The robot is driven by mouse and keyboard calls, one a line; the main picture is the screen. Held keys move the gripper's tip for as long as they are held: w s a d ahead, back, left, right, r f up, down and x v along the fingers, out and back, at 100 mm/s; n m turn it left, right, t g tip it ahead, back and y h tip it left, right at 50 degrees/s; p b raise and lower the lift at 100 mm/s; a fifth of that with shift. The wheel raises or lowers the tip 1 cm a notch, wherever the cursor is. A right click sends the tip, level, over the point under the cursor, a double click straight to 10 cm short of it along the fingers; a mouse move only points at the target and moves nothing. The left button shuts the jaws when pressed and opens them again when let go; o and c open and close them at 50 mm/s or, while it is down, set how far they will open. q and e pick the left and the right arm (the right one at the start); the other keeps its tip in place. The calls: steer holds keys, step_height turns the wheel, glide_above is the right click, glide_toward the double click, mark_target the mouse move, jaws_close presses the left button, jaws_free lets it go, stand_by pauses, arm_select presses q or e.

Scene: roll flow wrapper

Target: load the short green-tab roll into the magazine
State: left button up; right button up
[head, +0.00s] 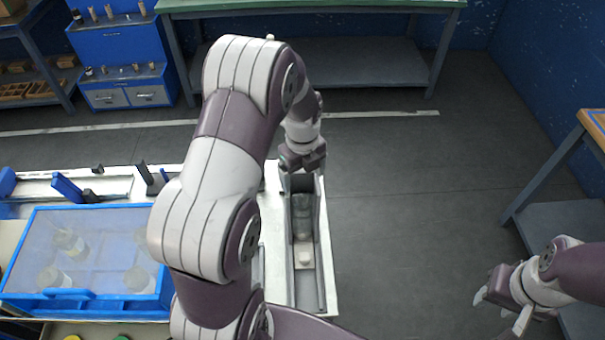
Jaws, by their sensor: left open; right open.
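My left arm reaches across the middle of the view. Its gripper (303,163) is open, over the far end of a long grey channel (323,265) that looks like the magazine. A pale, roll-like piece (301,215) and a small whitish block (304,257) lie in the channel; no green tab shows on them. A green piece (122,338) is cut off at the bottom edge, so I cannot tell whether it belongs to the short roll. My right gripper (502,306) is open and empty over the floor at the lower right.
A blue case (90,296) with a clear cover holds several whitish cylinders at the left. A blue lever (67,188) stands behind it. A blue rack (122,45) and a green-topped bench (310,5) stand at the back. Another table (594,124) is at the right. The floor between is clear.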

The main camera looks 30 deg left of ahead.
arm_select(q)
step_height(320, 180, up, 12)
steer(key=shift+r+p, duration=0.15)
steer(key=shift+p, duration=0.3)
stand_by(0.4)
